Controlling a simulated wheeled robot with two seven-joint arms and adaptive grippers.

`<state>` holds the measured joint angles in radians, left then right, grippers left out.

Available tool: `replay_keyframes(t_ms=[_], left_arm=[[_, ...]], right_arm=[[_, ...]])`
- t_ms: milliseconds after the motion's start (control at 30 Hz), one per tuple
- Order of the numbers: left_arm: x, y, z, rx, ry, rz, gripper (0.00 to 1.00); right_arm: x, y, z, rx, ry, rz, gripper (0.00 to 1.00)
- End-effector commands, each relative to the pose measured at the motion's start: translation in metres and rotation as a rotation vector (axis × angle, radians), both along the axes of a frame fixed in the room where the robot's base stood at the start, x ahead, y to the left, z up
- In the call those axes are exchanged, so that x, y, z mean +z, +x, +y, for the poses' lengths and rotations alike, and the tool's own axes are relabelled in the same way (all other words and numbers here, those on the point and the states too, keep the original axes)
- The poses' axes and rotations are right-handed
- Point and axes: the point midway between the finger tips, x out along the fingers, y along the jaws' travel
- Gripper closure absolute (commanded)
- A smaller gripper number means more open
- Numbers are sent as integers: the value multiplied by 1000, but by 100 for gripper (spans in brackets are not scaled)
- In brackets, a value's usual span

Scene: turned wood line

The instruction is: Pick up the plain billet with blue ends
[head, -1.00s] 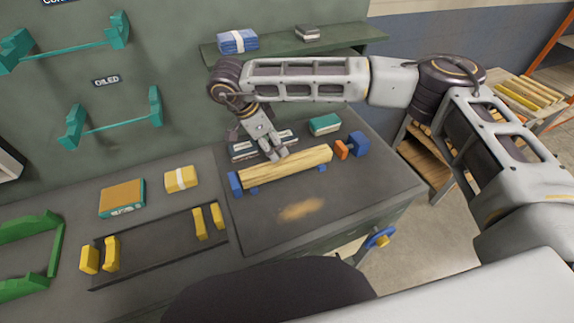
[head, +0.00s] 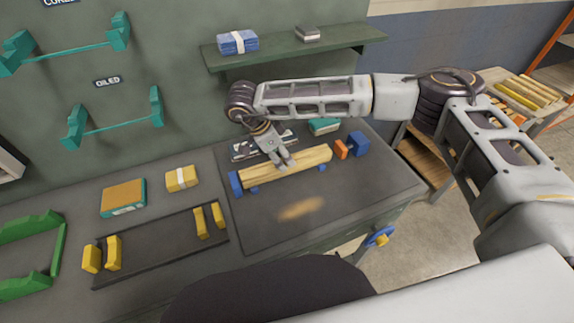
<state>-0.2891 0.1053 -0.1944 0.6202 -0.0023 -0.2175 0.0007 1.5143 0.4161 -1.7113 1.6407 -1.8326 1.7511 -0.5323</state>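A plain, squared wooden billet (head: 308,160) lies on the dark bench mat, resting on small blue supports. A blue block (head: 235,183) stands at its left end. An orange piece (head: 341,149) and another blue block (head: 358,143) stand just beyond its right end. I cannot tell whether any of this blue belongs to the billet. My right gripper (head: 282,163) points down at the billet's left-middle part, with its fingertips at or just above the far top edge. The gap between the fingers and any contact are unclear. My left gripper is not in view.
A dark tray with yellow brackets (head: 202,222) lies left of the mat. A teal-edged box (head: 122,197) and a yellow pack (head: 181,178) stand behind it. A green shelf (head: 300,47) overhangs behind my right arm. Several bars (head: 520,95) lie on a rack at right.

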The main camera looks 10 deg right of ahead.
Motion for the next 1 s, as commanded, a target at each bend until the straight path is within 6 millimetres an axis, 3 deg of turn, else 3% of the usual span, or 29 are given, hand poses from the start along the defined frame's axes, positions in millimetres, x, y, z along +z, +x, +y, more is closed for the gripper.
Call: replay_keyframes(t_ms=[500, 1000], left_arm=[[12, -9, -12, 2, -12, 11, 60], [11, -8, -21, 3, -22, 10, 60]], right_arm=[[-42, -3, -20, -1, -1, 0, 35], [-43, -2, -20, -1, -1, 0, 36]])
